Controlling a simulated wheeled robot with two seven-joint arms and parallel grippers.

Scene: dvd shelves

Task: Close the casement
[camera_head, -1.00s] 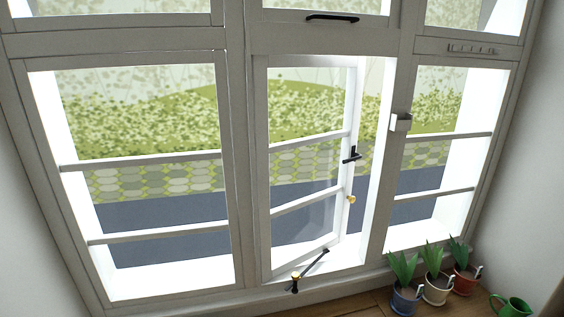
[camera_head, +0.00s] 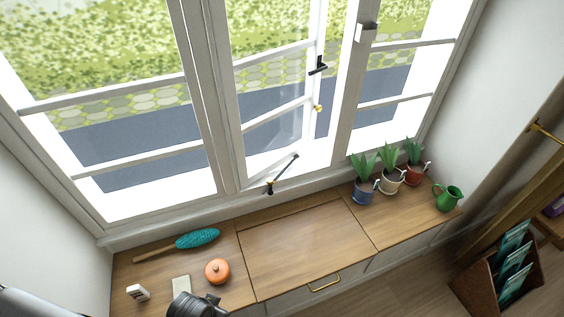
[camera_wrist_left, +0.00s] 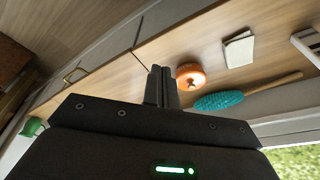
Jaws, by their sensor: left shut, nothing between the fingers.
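The casement (camera_head: 277,124) is the middle window sash, with a white frame. It is swung outward, open, hinged on its left side. A black handle (camera_head: 318,67) and a small brass knob (camera_head: 318,108) sit on its right stile. A dark stay bar (camera_head: 283,173) runs from the sill to the sash bottom. My left gripper (camera_head: 212,300) shows at the bottom of the head view, over the wooden counter and well short of the window. In the left wrist view its fingers (camera_wrist_left: 161,72) are together and empty, pointing over the counter. My right gripper is not in view.
Potted plants (camera_head: 388,170) and a green jug (camera_head: 447,198) stand at right. The counter's middle is clear.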

